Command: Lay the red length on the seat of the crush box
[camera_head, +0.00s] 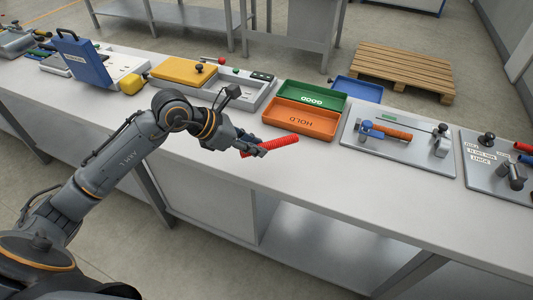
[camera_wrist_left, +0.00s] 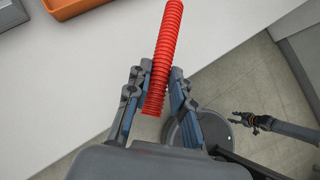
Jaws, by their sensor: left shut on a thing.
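The red length (camera_head: 270,146) is a ribbed corrugated tube. My left gripper (camera_head: 252,150) is shut on it near one end, above the front part of the bench. In the left wrist view the red length (camera_wrist_left: 166,50) passes between the two fingers (camera_wrist_left: 157,98), its long part sticking out beyond them. My right gripper (camera_wrist_left: 243,118) shows small at the right of that view; its jaw state is unclear. A box with a raised, labelled blue lid (camera_head: 82,60) and a pale bed (camera_head: 122,66) stands at the back left. I cannot tell for sure that it is the crush box.
A yellow-topped fixture (camera_head: 183,71) stands mid-bench. A plate (camera_head: 360,140) holds an orange ribbed piece (camera_head: 388,131). The front bench strip (camera_head: 330,185) is clear.

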